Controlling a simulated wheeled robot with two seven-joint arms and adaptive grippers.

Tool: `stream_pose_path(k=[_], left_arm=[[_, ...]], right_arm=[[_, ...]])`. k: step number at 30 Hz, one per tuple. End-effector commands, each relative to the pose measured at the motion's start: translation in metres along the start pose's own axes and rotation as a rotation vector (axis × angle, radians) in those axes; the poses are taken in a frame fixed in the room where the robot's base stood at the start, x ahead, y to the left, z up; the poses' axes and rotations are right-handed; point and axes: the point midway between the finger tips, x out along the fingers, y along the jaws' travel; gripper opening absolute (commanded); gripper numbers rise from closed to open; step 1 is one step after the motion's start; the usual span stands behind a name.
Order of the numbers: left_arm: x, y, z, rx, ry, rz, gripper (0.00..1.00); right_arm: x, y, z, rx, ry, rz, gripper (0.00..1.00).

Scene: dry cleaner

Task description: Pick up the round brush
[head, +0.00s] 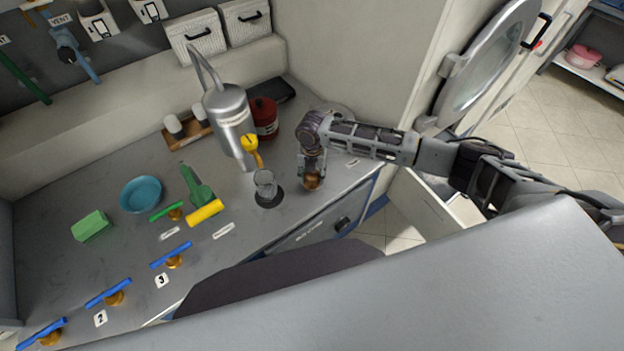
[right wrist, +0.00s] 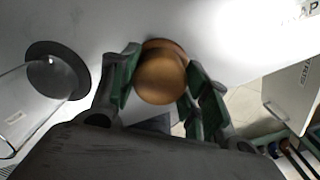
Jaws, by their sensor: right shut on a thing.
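The round brush (head: 312,182) is a small brown wooden piece near the counter's right front edge. In the right wrist view it shows as a rounded wooden knob (right wrist: 161,76). My right gripper (head: 312,174) points down over it and is shut on it, with a green-padded finger on either side in the right wrist view. The brush's underside is hidden, and I cannot tell whether it touches the counter. My left gripper is not in view.
A clear glass (head: 265,186) on a dark round mat stands just left of my right gripper. A silver canister (head: 229,117) and a red container (head: 264,116) stand behind. A blue bowl (head: 141,194) and green block (head: 92,226) are farther left.

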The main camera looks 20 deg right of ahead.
Motion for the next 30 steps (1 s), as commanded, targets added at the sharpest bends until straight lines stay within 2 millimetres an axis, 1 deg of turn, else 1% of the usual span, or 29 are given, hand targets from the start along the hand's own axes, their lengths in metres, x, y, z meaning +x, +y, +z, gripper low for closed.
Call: stream_pose_path(k=[1,3,11,17,23,30], left_arm=[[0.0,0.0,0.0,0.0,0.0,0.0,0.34],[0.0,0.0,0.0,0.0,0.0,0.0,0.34],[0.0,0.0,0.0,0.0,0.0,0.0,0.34],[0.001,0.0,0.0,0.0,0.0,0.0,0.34],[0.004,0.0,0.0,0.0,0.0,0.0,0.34],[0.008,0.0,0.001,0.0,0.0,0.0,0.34]], right_arm=[[0.0,0.0,0.0,0.0,0.0,0.0,0.28],[0.0,0.0,0.0,0.0,0.0,0.0,0.2],[-0.001,0.0,0.0,0.0,-0.001,0.0,0.2],[-0.01,0.0,0.001,0.001,-0.001,0.0,0.2],[-0.033,0.001,0.001,0.0,-0.002,0.002,0.2],[-0.069,0.001,0.001,0.0,-0.003,0.003,0.2]])
